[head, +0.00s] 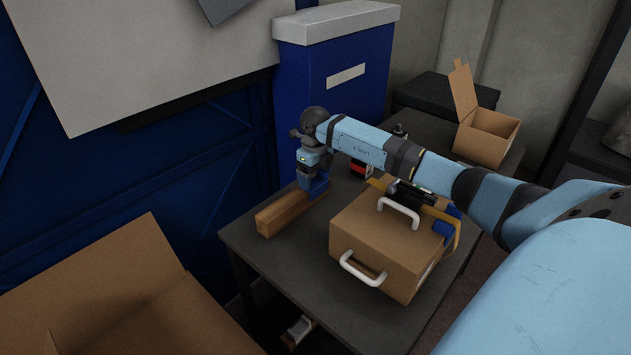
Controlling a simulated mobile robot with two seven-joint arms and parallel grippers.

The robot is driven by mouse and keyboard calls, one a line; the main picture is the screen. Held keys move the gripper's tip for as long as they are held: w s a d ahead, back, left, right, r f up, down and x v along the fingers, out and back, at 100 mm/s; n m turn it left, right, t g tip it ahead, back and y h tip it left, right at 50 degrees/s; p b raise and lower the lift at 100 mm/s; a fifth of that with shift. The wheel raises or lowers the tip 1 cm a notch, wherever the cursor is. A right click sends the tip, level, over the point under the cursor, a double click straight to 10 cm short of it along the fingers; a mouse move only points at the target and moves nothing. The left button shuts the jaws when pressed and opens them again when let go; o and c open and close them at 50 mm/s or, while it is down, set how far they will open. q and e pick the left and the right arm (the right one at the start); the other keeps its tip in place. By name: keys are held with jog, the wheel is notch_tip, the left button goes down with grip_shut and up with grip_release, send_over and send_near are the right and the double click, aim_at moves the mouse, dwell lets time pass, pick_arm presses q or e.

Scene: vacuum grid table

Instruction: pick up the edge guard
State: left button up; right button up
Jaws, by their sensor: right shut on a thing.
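The edge guard (284,213) is a long brown bar at the left edge of the dark table (262,262), left of a brown box. My right gripper (313,186) points down and is shut on the far end of the edge guard, with blue fingers. The near end of the bar is free and points toward the lower left. I cannot tell whether the bar touches the table or is slightly above it. The arm hides part of the area behind it. My left gripper is not in view.
A brown box with white handles (385,240) stands right of the bar. A red and black item (360,169) lies behind it. An open small carton (486,136) is at the back right. A blue bin (335,80) stands behind, and a large open carton (120,290) at lower left.

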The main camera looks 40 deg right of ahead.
jog(key=shift+r, duration=0.55)
notch_tip(320, 180, up, 18)
jog(key=r, duration=0.1)
notch_tip(320, 180, up, 4)
jog(key=p, duration=0.5)
send_over(315, 183)
jog(key=shift+s+r, duration=0.15)
jog(key=shift+r, duration=0.1)
jog(key=shift+a, duration=0.15)
